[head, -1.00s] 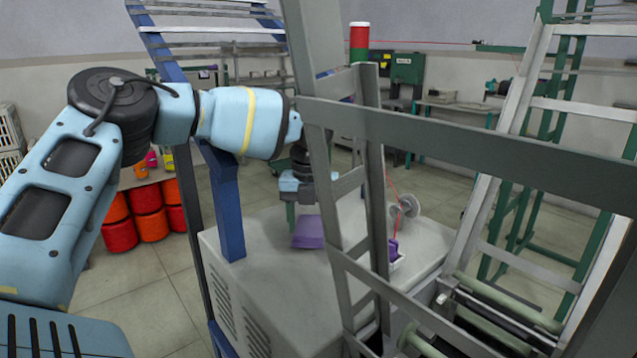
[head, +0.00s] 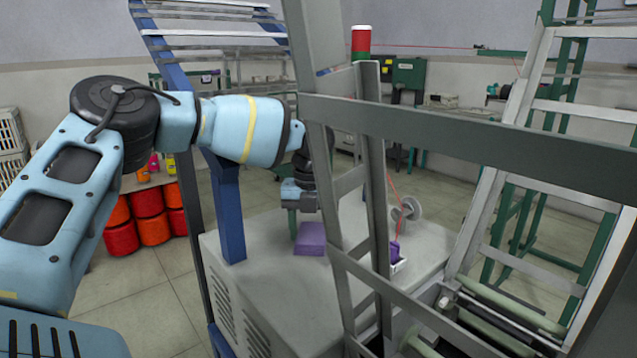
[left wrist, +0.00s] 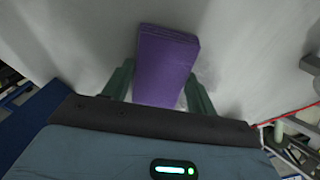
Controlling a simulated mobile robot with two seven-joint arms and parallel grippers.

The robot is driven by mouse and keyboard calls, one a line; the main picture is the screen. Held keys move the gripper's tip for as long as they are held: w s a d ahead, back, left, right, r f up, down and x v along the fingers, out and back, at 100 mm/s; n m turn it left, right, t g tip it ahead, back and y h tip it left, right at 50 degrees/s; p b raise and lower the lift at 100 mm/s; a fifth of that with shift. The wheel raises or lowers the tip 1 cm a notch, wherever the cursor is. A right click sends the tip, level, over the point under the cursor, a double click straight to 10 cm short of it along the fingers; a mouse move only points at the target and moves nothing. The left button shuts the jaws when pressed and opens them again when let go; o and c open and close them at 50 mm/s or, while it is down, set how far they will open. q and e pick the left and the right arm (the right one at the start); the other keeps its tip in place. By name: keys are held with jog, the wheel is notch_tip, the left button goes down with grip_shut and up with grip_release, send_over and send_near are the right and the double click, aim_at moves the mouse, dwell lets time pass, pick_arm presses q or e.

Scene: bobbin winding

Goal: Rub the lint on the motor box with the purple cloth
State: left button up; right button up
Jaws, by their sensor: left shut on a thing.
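The purple cloth (head: 310,238) is a folded pad at the top of the grey motor box (head: 285,290). My left gripper (head: 306,218) is shut on the cloth from above, partly hidden behind the grey frame. In the left wrist view the cloth (left wrist: 166,60) sticks out between the two green fingers of the left gripper (left wrist: 160,90). It lies low over the pale box top; I cannot tell if it touches. A faint light patch (left wrist: 207,76) shows beside the cloth, possibly lint. My right gripper is not in view.
A grey metal frame (head: 450,140) stands in front of the box. A blue post (head: 229,215) rises at the box's left. A small white tray (head: 399,265) with a purple thing and a grey spool (head: 408,210) with red thread are on its right.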

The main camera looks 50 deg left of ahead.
aim_at(323, 241)
pick_arm(q)
jog(key=shift+s+d+f, duration=0.1)
jog(key=shift+s+d, duration=0.05)
jog(key=shift+d, duration=0.8)
jog(key=shift+s+d+f, duration=0.1)
jog(key=shift+d, duration=0.8)
jog(key=shift+d, duration=0.1)
jog(key=shift+s+d, duration=0.2)
jog(key=shift+d, duration=1.65)
jog(key=shift+d, duration=0.1)
jog(key=shift+s+d+f, duration=0.1)
jog(key=shift+s+d, duration=0.05)
jog(key=shift+d, duration=0.8)
jog(key=shift+s+d+f, duration=0.1)
jog(key=shift+d, duration=0.8)
jog(key=shift+r, duration=0.15)
